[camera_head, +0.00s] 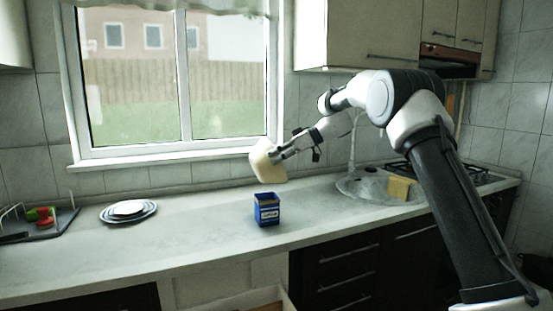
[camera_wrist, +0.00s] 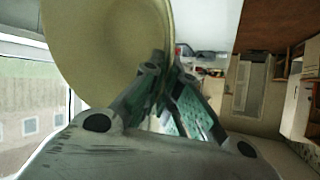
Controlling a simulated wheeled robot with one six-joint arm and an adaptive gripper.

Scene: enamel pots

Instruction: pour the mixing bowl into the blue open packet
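The cream mixing bowl (camera_head: 266,162) is held in the air above the counter, tilted steeply on its side. My gripper (camera_head: 274,156) is shut on the bowl's rim at its right side. In the wrist view the bowl (camera_wrist: 105,50) fills the upper left, and my gripper's fingers (camera_wrist: 160,75) meet at its edge. The blue open packet (camera_head: 267,209) stands upright on the counter below the bowl, with its open top facing up. The bowl is apart from the packet. I cannot see any contents leaving the bowl.
A stack of plates (camera_head: 128,210) is on the counter at left, and a dish rack (camera_head: 40,222) with red and green items is farther left. The sink (camera_head: 365,186) with a yellow sponge-like block (camera_head: 400,188) is at right. The counter around the packet is clear.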

